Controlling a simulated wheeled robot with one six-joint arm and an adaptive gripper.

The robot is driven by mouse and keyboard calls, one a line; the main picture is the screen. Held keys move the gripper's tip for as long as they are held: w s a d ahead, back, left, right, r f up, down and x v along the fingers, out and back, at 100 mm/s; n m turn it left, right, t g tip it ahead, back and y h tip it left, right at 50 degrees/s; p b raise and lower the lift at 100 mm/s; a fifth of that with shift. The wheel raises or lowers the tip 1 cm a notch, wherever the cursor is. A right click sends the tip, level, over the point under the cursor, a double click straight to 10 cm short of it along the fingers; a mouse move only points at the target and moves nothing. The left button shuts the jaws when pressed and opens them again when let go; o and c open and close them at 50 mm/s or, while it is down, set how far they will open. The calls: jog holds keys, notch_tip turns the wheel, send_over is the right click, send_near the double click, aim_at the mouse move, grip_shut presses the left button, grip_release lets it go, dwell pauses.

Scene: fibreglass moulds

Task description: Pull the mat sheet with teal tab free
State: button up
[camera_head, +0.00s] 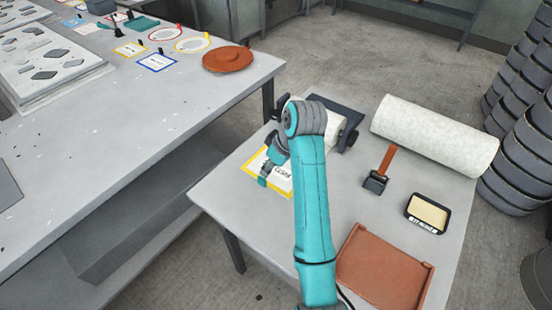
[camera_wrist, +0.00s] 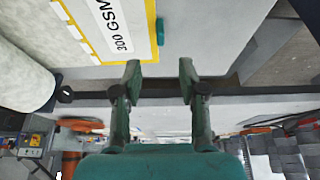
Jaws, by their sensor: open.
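A white sheet with a yellow border and "GSM" lettering (camera_head: 254,184) lies flat on the smaller table, partly hidden by my arm. In the wrist view the sheet (camera_wrist: 122,38) fills the upper left, and a small teal tab (camera_wrist: 160,32) sticks out from its right edge. My gripper (camera_wrist: 160,76) is open and empty. Its two fingers are apart, with the tab showing beyond the gap between them, not in their grasp. In the head view my gripper (camera_head: 264,182) hangs over the sheet; I cannot tell its exact height or pick out the tab there.
A dark stand (camera_head: 340,108) is behind my arm. A long table (camera_head: 130,120) stands left.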

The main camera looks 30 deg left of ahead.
aim_at(262, 179)
jog(key=x, duration=0.9)
jog(key=shift+f, duration=0.15)
grip_shut()
jog(key=shift+s+a, duration=0.15)
jog(key=shift+s, duration=1.95)
jog(key=shift+s+a, duration=0.2)
jog(key=shift+s, duration=1.9)
jog(key=shift+s+a, duration=0.15)
jog(key=shift+s, duration=1.95)
jog(key=shift+r, duration=2.5)
